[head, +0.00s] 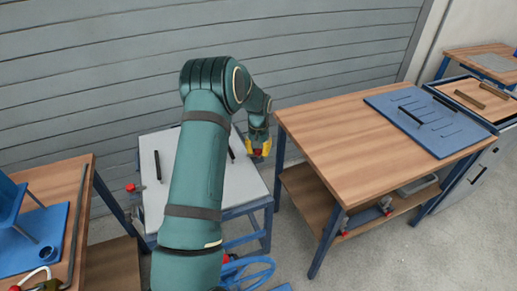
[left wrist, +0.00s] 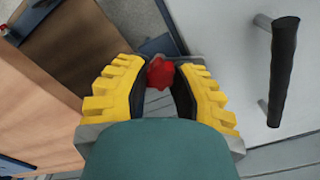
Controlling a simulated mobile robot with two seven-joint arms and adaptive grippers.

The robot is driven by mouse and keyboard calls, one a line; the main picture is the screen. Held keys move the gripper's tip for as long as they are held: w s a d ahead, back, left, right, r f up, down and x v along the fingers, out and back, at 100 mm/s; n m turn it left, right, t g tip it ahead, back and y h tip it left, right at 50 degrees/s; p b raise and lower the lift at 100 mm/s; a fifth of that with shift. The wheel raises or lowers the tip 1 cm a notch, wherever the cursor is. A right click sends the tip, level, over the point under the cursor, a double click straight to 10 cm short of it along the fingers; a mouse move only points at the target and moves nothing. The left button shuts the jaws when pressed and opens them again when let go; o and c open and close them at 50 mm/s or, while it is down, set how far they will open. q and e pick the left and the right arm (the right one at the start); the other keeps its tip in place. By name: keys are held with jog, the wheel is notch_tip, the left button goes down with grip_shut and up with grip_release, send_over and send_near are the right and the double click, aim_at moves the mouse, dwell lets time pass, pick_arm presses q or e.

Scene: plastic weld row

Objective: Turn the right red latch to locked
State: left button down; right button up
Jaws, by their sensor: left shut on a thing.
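The right red latch (head: 258,152) is at the right side of the white-topped stand (head: 205,188). In the left wrist view the red latch (left wrist: 160,72) lies between the yellow fingers. My left gripper (head: 260,147) is shut on it, with a finger against either side, as the left wrist view (left wrist: 159,82) shows. The fingers hide part of the latch, and I cannot tell its turn position. Another red latch (head: 131,187) is at the stand's left side. My right gripper is not in view.
A black handle (head: 158,165) stands on the white top; another shows near my gripper in the left wrist view (left wrist: 283,70). A wooden bench (head: 330,125) is close on the right. Another bench (head: 85,200) is on the left. A grey slatted wall (head: 90,60) is behind.

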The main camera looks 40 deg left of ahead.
aim_at(259, 150)
pick_arm(q)
jog(key=shift+n+p, duration=0.45)
jog(key=shift+n, duration=1.75)
jog(key=c, duration=0.7)
grip_release()
jog(key=shift+r, duration=0.1)
notch_tip(259, 150, up, 12)
jog(key=shift+f, duration=0.1)
jog(key=shift+f, duration=0.1)
